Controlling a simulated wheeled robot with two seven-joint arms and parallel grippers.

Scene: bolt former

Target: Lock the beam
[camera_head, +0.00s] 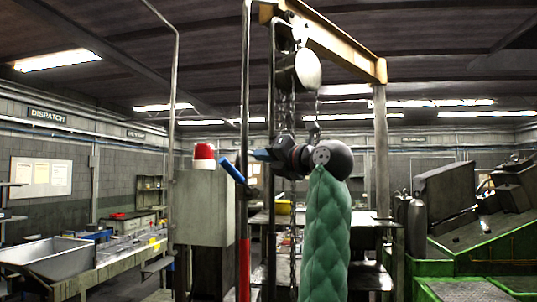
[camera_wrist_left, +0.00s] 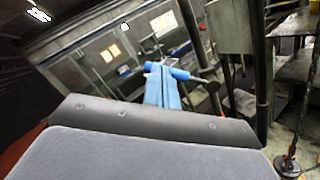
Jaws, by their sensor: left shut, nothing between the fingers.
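The yellow beam (camera_head: 340,42) runs overhead on a post at the right. A lever with a blue grip (camera_head: 232,170) sits tilted beside the upright pole (camera_head: 246,110). My left gripper (camera_head: 260,155) is shut and empty, raised just right of the pole, with its blue fingers pointing left towards the lever. My right gripper is not in view.
A hoist with hanging chains (camera_head: 306,72) is just above my left gripper. A grey cabinet (camera_head: 205,208) with a red lamp (camera_head: 204,152) stands left of the pole. A green machine (camera_head: 480,245) is at the right, and a bench with a metal tray (camera_head: 48,256) at the left.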

